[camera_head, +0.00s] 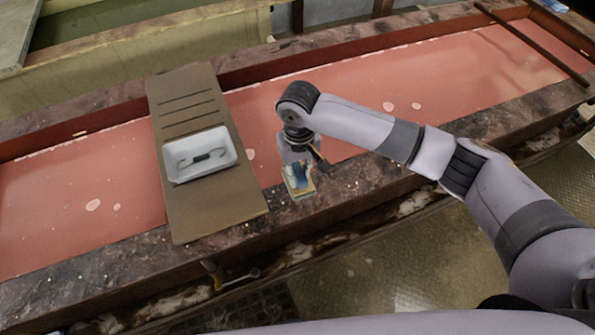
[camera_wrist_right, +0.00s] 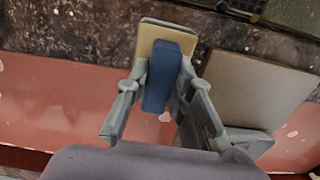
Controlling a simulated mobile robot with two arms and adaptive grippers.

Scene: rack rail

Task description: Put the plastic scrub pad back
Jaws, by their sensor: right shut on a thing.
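The scrub pad (camera_head: 302,192) is a small tan block with a thin green edge and a blue piece on it. In the right wrist view the pad (camera_wrist_right: 149,38) stands out beyond the fingers. My right gripper (camera_head: 299,174) is shut on its blue part; the fingers (camera_wrist_right: 163,75) lie on either side of it. In the head view the pad is by the near stone edge of the red trough, right of the brown board; whether it touches the stone is unclear. My left gripper is not in view.
A brown slotted board (camera_head: 190,225) lies across the trough. On it sits a white tray (camera_head: 175,176) holding a dark-handled item (camera_head: 207,157). A dark rod (camera_head: 530,42) spans the trough at the far right. The red floor (camera_head: 70,200) left of the board is largely clear.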

